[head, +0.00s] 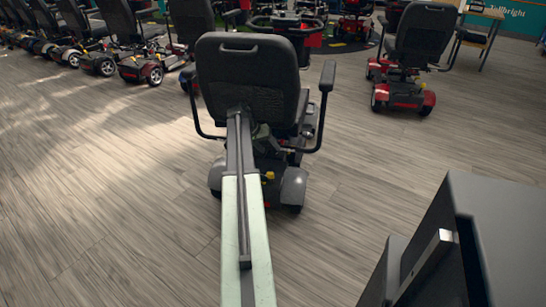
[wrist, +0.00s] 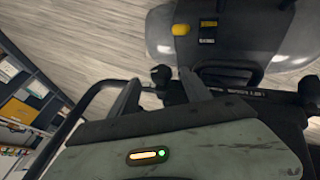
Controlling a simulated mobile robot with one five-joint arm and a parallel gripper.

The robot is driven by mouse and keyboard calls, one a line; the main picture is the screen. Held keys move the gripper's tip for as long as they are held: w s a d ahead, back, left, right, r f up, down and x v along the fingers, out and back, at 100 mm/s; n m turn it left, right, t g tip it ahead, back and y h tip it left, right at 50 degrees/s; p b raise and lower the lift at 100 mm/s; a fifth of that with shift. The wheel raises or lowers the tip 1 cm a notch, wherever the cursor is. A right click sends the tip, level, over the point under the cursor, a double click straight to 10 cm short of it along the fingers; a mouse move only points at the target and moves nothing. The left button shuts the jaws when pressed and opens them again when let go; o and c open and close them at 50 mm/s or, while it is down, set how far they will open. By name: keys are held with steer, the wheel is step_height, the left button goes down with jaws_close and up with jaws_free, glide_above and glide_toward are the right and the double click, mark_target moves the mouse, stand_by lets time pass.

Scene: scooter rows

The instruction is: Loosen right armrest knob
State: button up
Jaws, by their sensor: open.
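The scooter (head: 248,75) stands with its black seat back toward me. Its right armrest (head: 328,76) is on a bent black tube at the seat's right side. My gripper is largely hidden by my arm in the head view, low behind the seat. In the wrist view my gripper (wrist: 160,88) is open, with dark fingers spread apart. A small dark round knob (wrist: 160,74) shows between and just beyond the fingertips, by the black frame bar. I cannot tell whether the fingers touch it. A black armrest tube (wrist: 82,104) curves past on the left.
A grey rear cover with a yellow lever (wrist: 181,29) lies beyond the fingers. A red scooter (head: 405,95) stands at the right, and a row of scooters (head: 140,68) at the left. A dark box-like object (head: 480,240) fills the lower right. The floor between is clear.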

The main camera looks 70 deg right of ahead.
mark_target(274, 154)
steer(key=b+x, duration=0.2)
steer(key=x, duration=0.2)
steer(key=shift+f+b, duration=0.25)
steer(key=shift+b, duration=0.05)
steer(key=shift+r, duration=0.15)
jaws_close()
steer(key=shift+w+f+g+b, duration=0.15)
steer(key=shift+f+g+b, duration=0.15)
steer(key=shift+g+b, duration=0.25)
steer(key=shift+r, duration=0.25)
jaws_free()
